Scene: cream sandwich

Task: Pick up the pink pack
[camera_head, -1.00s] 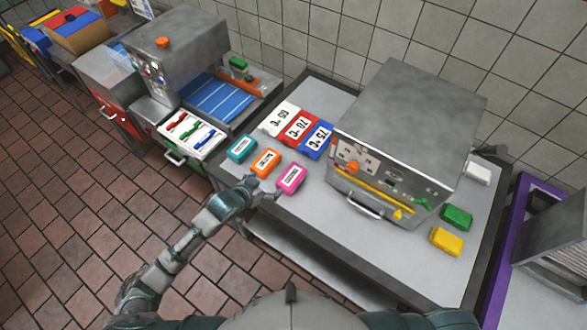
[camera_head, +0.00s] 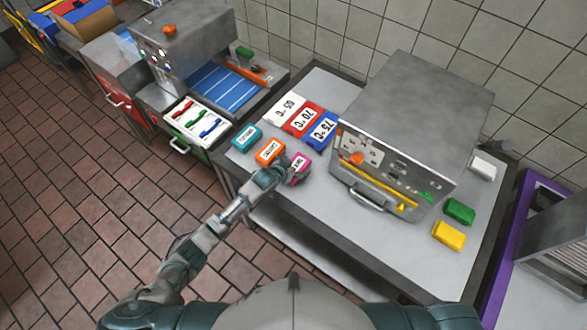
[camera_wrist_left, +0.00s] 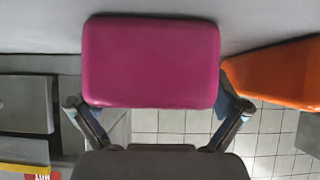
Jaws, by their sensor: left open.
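The pink pack (camera_head: 300,162) lies on the grey table near its front edge, at the right end of a row of small packs. My left gripper (camera_head: 291,174) is at the pack and partly covers it in the head view. In the left wrist view the pink pack (camera_wrist_left: 150,62) fills the upper middle. The open fingers of my left gripper (camera_wrist_left: 158,112) stand at its left and right sides. I cannot tell whether they touch it. My right gripper does not show clearly in any view.
The orange pack (camera_head: 270,151) sits close beside the pink one, and the teal pack (camera_head: 246,138) beyond it. White, red and blue temperature blocks (camera_head: 304,120) lie behind. A metal machine (camera_head: 405,130) stands to the right, with green (camera_head: 459,211) and yellow (camera_head: 449,236) packs past it.

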